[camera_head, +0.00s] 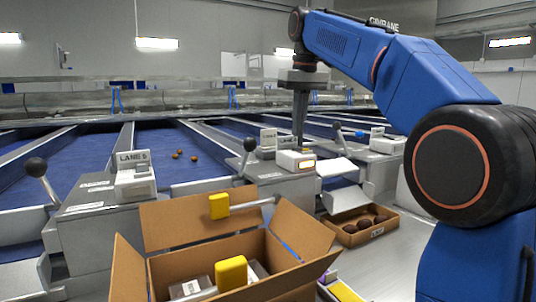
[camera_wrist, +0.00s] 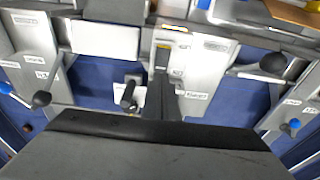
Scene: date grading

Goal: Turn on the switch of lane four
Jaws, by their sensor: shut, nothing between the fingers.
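A white control box (camera_head: 295,161) with a glowing orange display stands on the grey divider in the middle of the head view. A blank-looking sign (camera_head: 268,139) stands behind it; its lane number is too small to read, but the sign to its left reads LANE 5. My gripper (camera_head: 299,140) points down just above and behind this box, shut and empty. In the wrist view my gripper (camera_wrist: 161,95) reaches toward the same box (camera_wrist: 173,50), where an orange display and a dark part with a yellow edge show. I cannot tell the switch's position or whether the fingers touch it.
Levers with black knobs (camera_head: 250,144) and a blue knob (camera_head: 360,133) rise near the lane boxes. The Lane 5 box (camera_head: 135,184) stands left. An open carton (camera_head: 180,222) with yellow-ended items fills the front. A smaller carton (camera_head: 341,236) holds dark round pieces.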

